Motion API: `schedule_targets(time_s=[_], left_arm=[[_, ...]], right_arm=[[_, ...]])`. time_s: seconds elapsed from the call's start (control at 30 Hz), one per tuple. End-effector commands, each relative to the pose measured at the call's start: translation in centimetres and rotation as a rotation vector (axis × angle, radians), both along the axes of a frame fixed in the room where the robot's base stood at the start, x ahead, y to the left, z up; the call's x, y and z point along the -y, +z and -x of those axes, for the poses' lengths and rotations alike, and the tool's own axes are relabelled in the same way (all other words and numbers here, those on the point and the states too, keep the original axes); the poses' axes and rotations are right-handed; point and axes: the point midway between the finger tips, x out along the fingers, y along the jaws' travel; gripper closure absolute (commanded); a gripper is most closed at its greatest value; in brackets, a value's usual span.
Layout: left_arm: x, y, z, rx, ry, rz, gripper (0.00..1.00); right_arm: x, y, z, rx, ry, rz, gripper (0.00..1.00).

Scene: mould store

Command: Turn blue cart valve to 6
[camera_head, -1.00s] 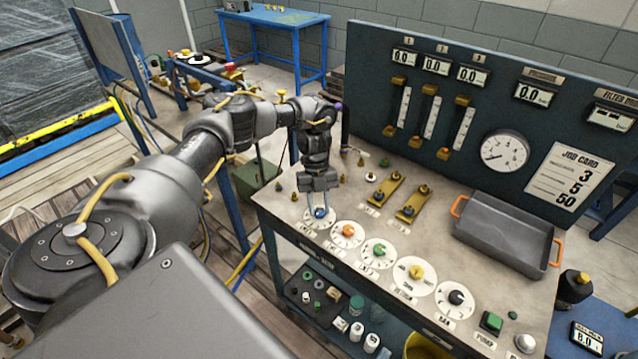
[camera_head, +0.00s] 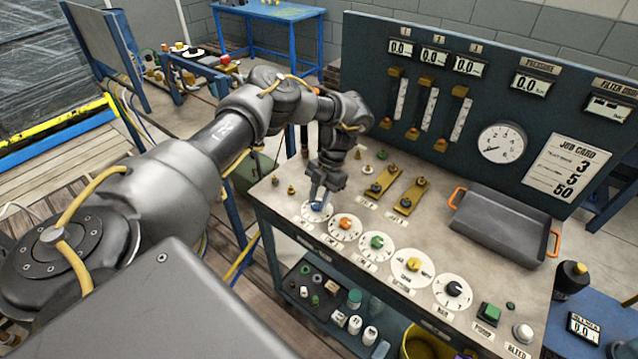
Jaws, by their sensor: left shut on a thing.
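The blue valve knob (camera_head: 317,206) sits on a white round dial (camera_head: 308,216) at the left end of a row of knobs on the cart's top. My left gripper (camera_head: 318,203) points down over it and is shut on the knob. The fingers and knob hide most of the dial's marks, so its setting cannot be read. Beside it stand an orange knob (camera_head: 346,223), a green knob (camera_head: 377,242), a yellow knob (camera_head: 414,258) and a black knob (camera_head: 454,289). My right gripper is not in view.
A grey tray (camera_head: 504,228) with orange handles lies at the right of the top. Behind stands a blue panel with gauges and a job card (camera_head: 566,167) reading 3, 5, 50. Brass fittings (camera_head: 411,196) stand behind the dials. A green button (camera_head: 489,313) is at the front right.

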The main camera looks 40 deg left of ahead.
Motion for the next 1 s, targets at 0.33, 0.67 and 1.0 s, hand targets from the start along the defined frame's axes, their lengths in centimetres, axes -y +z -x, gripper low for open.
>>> schedule_targets(time_s=[0.33, 0.67, 1.0], left_arm=[[0.32, 0.02, 0.1, -0.001, -0.328, 0.0, 0.93], [0.48, 0.0, 0.23, -0.001, -0.574, 0.001, 0.93], [0.52, -0.02, 0.29, -0.001, -0.701, 0.0, 0.93]], right_arm=[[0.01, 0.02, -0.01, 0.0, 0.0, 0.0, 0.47], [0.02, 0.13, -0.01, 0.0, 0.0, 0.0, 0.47], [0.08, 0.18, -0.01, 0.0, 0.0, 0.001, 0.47]])
